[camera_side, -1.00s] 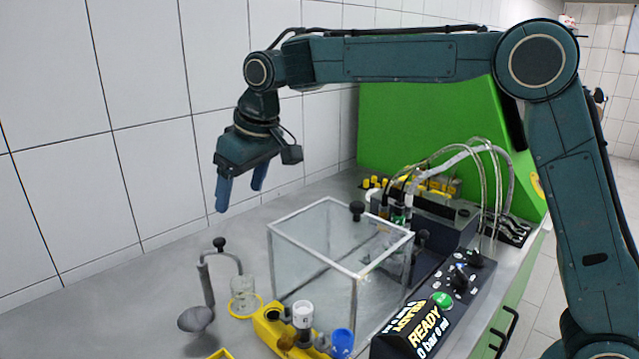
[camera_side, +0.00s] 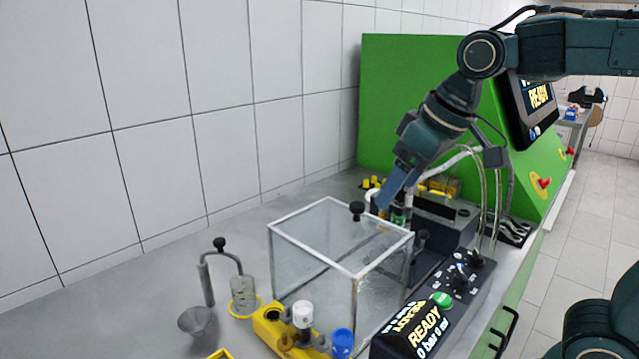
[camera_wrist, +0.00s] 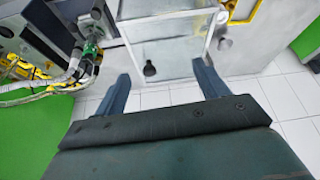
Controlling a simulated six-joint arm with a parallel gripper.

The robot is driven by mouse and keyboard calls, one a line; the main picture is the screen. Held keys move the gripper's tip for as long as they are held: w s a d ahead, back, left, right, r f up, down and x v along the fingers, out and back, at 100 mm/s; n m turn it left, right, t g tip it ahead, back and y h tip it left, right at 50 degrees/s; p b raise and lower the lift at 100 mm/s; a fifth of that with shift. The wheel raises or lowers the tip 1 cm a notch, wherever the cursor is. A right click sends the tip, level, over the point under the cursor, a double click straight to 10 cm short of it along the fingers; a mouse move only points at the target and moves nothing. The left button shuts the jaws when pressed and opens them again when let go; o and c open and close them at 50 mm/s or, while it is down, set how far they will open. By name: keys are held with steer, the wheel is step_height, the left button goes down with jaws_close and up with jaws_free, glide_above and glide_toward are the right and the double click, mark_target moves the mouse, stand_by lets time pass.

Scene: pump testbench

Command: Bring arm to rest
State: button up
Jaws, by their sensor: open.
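My gripper (camera_side: 393,190) has blue fingers and hangs tilted, pointing down and left, in front of the green housing in the side view. It appears above the far right part of the clear box (camera_side: 335,268). In the wrist view my gripper (camera_wrist: 162,88) shows two fingers spread wide apart with nothing between them. The box (camera_wrist: 168,32) with its black knob (camera_wrist: 150,69) lies beyond the fingertips there. The knob (camera_side: 357,210) also shows in the side view, left of the fingers.
A green housing (camera_side: 400,90) stands behind, with hoses (camera_side: 482,185) near my gripper. A black control panel (camera_side: 430,318) reads READY. A stand with a glass (camera_side: 244,295), a funnel (camera_side: 196,321) and a yellow holder (camera_side: 272,328) are at the front. The grey counter is clear at left.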

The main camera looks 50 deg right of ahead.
steer(key=s+d+f, duration=0.1)
steer(key=s+f, duration=0.2)
steer(key=s, duration=0.3)
steer(key=s+d+f+m, duration=0.1)
steer(key=s+d+f, duration=0.1)
steer(key=s, duration=0.4)
steer(key=shift+d+f+t+h, duration=0.15)
steer(key=shift+f+t+h, duration=0.15)
steer(key=shift+f, duration=0.3)
